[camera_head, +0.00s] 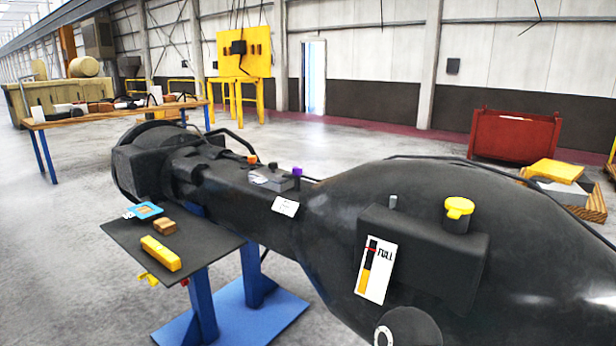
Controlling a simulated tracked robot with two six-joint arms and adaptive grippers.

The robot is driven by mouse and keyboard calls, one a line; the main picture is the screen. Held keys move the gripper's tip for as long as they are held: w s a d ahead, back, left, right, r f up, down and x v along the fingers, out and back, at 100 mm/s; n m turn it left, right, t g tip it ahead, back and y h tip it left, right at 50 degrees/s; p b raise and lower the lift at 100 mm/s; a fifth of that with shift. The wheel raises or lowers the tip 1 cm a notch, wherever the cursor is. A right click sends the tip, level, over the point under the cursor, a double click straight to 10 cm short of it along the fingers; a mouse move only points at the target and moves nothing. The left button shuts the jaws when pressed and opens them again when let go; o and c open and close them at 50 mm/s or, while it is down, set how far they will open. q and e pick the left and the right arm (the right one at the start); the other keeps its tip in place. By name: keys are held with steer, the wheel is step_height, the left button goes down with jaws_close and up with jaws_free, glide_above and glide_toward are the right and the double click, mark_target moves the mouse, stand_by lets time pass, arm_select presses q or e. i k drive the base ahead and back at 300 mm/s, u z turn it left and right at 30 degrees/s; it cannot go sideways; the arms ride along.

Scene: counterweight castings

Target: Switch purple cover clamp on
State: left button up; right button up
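A small purple piece (297,171), which looks like the purple cover clamp, stands on top of the long black casting (235,190), on its narrow neck near the middle of the view. It is too small to tell whether it is on or off. A grey block (277,182) sits just left of it, and a small orange piece (252,159) is further left. Neither of my grippers shows in the head view, and nothing is seen touching the purple piece.
A yellow cap (459,207) and a FULL gauge label (376,270) are on the casting's wide right part. A dark shelf (205,245) at the left holds a yellow block (161,253), a brown block (164,227) and a blue item (146,210). Blue stands (203,300) are below.

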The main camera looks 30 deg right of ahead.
mark_target(298, 171)
steer(key=u, duration=0.3)
steer(key=i, duration=1.55)
steer(key=z, duration=0.7)
